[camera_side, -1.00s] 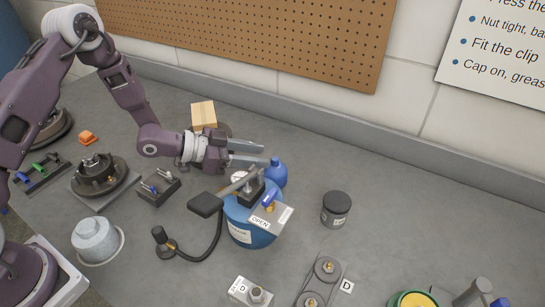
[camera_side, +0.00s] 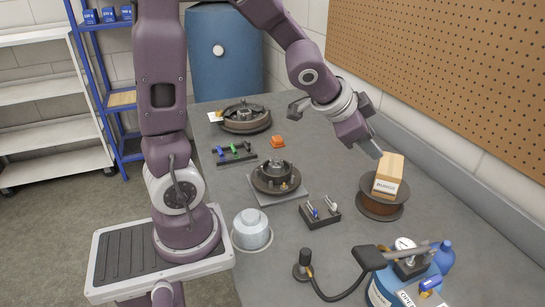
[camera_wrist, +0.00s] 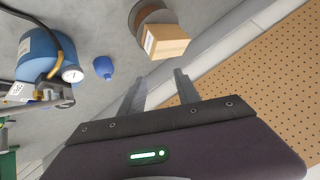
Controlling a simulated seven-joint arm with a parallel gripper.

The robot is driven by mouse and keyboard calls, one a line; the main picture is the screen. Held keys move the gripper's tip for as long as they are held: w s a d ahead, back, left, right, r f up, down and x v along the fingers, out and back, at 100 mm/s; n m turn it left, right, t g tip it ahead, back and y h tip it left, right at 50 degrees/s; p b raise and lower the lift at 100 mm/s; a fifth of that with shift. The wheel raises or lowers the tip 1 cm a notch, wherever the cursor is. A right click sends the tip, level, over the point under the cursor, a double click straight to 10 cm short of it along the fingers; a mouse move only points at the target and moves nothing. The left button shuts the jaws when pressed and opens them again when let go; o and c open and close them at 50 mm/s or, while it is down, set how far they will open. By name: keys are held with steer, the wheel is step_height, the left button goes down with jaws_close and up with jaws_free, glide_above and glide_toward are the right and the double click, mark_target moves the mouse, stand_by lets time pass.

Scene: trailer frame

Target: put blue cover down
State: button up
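A small blue rounded piece with a narrow knob, which looks like the blue cover (camera_side: 444,257), stands on the grey bench behind the blue tank (camera_side: 380,292). In the wrist view, the blue cover (camera_wrist: 103,68) stands alone on the bench, left of my fingers. My gripper (camera_side: 376,150) is raised beside the wooden box at the back of the bench. In the wrist view, my gripper (camera_wrist: 161,80) has its two fingers apart with nothing between them. The cover is clear of the fingers.
The wooden box (camera_side: 389,172) sits on a brown round spool (camera_side: 381,205). A small black tool block (camera_side: 319,213) and a hub on a plate (camera_side: 276,178) stand nearby. The pegboard (camera_side: 450,75) rises behind.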

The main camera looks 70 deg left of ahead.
steer(key=s+d+r+n+g, duration=0.1)
steer(key=s+d+r+n, duration=0.1)
steer(key=s, duration=0.9)
steer(key=s+d+r+n+g+h, duration=0.1)
steer(key=s+d+r+n+g, duration=0.1)
steer(key=s, duration=1)
steer(key=shift+s+d+r+n, duration=0.2)
steer(key=shift+s+d+n, duration=0.1)
steer(key=shift+d, duration=0.15)
